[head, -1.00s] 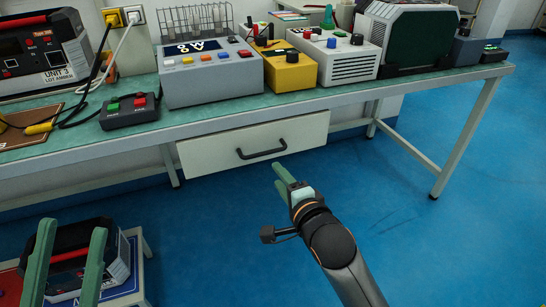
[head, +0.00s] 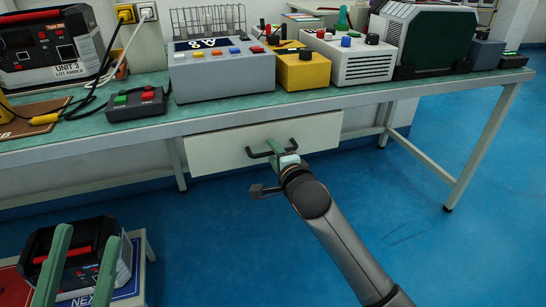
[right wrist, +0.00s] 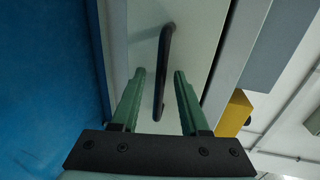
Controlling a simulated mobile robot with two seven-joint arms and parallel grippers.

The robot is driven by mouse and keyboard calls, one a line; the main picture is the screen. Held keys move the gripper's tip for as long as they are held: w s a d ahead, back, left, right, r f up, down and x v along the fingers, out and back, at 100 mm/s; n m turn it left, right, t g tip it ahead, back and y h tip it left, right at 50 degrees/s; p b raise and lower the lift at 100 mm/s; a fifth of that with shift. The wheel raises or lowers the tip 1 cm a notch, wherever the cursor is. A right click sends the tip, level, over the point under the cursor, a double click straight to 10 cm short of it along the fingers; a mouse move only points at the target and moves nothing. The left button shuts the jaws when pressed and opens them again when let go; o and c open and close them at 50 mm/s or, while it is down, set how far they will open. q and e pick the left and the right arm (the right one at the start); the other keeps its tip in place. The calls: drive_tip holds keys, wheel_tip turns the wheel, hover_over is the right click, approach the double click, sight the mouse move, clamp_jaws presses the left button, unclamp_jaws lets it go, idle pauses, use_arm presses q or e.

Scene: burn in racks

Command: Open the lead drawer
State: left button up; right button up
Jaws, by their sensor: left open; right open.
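The lead drawer (head: 226,149) is a white front under the green-topped bench, and it looks closed. Its dark bar handle (head: 259,154) is partly hidden by my right gripper (head: 282,148) in the head view. In the right wrist view, the handle (right wrist: 163,75) runs between the two green fingers of my open right gripper (right wrist: 160,78). I see a gap between the handle and each finger. My left gripper (head: 84,245) is open and empty at the lower left, far from the drawer.
The bench (head: 420,91) carries a grey meter box (head: 222,78), a yellow box (head: 303,72) and a white box (head: 362,65). A black-and-red unit (head: 80,262) sits on a low stand below left. Blue floor is open at right.

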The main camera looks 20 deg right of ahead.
drive_tip(key=shift+w, duration=0.35)
drive_tip(key=shift+c, duration=0.2)
clamp_jaws()
drive_tip(key=shift+f, duration=0.1)
idle(0.9)
